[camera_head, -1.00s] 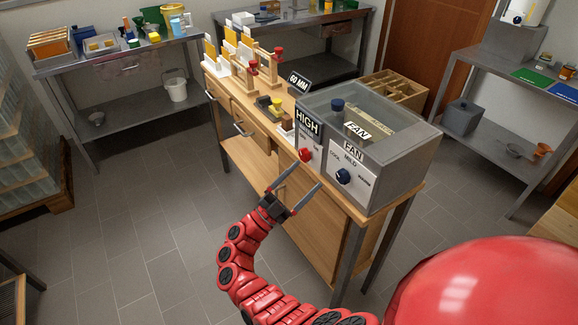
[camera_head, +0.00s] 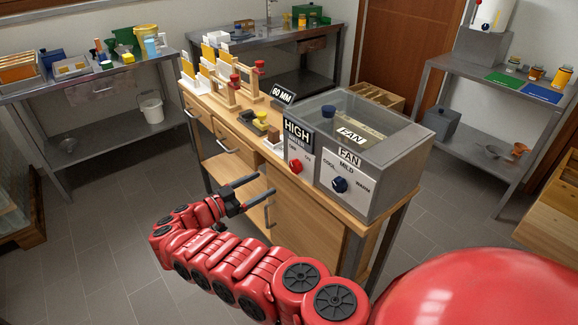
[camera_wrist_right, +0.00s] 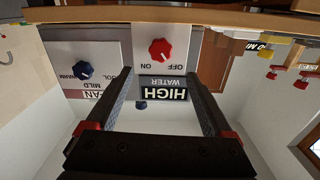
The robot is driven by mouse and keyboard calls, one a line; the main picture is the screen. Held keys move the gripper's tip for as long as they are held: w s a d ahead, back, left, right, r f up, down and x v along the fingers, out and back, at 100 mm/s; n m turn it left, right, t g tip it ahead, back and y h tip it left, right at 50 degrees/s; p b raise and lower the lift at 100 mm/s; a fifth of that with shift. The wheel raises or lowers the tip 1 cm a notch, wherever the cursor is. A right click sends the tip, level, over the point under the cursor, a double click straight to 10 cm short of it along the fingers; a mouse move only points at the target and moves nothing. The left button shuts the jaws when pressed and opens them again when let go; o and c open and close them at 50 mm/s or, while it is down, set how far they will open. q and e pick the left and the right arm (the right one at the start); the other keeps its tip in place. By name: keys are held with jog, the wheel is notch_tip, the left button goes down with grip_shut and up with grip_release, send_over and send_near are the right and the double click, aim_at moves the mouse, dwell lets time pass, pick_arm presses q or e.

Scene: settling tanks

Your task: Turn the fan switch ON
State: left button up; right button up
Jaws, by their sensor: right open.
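A grey box with a clear lid (camera_head: 400,165) stands on the wooden cabinet. Its front has a FAN panel with a blue knob (camera_head: 340,185) marked COOL, MILD and WARM. Left of it a panel labelled HIGH WATER has a red knob (camera_head: 295,166) marked OFF and ON. In the right wrist view, upside down, the red knob (camera_wrist_right: 160,49) is ahead between the finger lines and the blue knob (camera_wrist_right: 83,70) is to the left. My right gripper (camera_head: 264,185) is open and empty, in front of the cabinet, left of and below both knobs, touching neither. My left gripper is out of view.
The wooden cabinet (camera_head: 310,225) also holds wooden racks with red knobs (camera_head: 233,84), a 60 MM sign (camera_head: 284,95) and small yellow and dark pieces. Metal tables stand left, behind and right. The tiled floor (camera_head: 110,240) at left is clear.

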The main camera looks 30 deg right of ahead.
aim_at(293, 168)
jog(key=d, duration=0.7)
jog(key=w+d+p, duration=0.1)
jog(key=d, duration=0.3)
jog(key=shift+d, duration=0.2)
grip_shut()
